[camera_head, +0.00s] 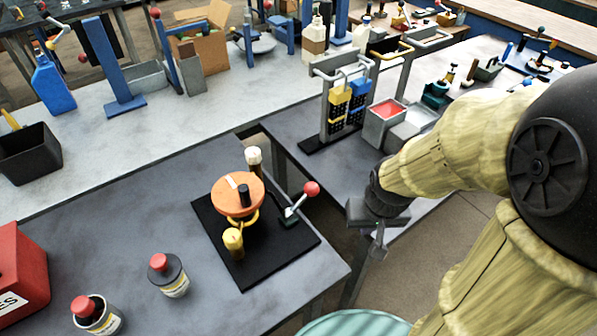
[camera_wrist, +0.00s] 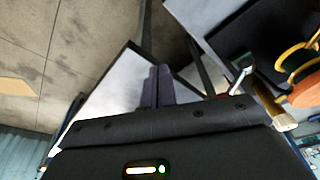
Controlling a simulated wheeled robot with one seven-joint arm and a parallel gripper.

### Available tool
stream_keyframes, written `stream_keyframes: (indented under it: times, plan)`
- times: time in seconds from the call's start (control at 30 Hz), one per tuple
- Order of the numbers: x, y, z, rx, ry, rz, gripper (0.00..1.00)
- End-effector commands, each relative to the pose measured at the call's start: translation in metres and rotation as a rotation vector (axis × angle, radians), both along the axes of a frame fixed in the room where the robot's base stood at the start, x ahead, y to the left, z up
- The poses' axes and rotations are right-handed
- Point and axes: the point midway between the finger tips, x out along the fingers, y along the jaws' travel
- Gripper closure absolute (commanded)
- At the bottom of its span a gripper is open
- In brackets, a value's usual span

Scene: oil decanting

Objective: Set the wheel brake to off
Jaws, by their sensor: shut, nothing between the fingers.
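An orange wheel (camera_head: 238,194) with a black knob stands on a black base plate (camera_head: 263,267) near the corner of the grey table. Beside it on the plate's right side is a small lever (camera_head: 295,203) with a red ball (camera_head: 311,188), tilted up to the right. I take this lever to be the wheel brake. My gripper (camera_head: 377,248) is shut and empty, to the right of the lever and apart from it, past the table edge. In the wrist view its fingers (camera_wrist: 158,86) are together; the lever (camera_wrist: 241,74) and part of the orange wheel (camera_wrist: 306,93) show at the right.
A yellow-topped post (camera_head: 233,240) and a pale-capped post (camera_head: 254,160) stand by the wheel. Two red-capped bottles (camera_head: 168,274) (camera_head: 97,314) and a red box (camera_head: 20,272) are at the left. A rack (camera_head: 345,95) and a red-filled tray (camera_head: 386,112) stand behind my gripper.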

Motion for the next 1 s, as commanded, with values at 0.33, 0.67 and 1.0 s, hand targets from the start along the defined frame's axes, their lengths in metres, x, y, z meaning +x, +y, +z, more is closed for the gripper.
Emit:
stream_keyframes:
  times: [0.33,0.67,1.0]
  plan:
    - [0.006,0.004,0.003,0.013,-0.015,-0.015,1.00]
    - [0.111,0.078,0.055,0.275,-0.271,-0.362,1.00]
    - [0.212,0.154,0.112,0.626,-0.520,-1.025,1.00]
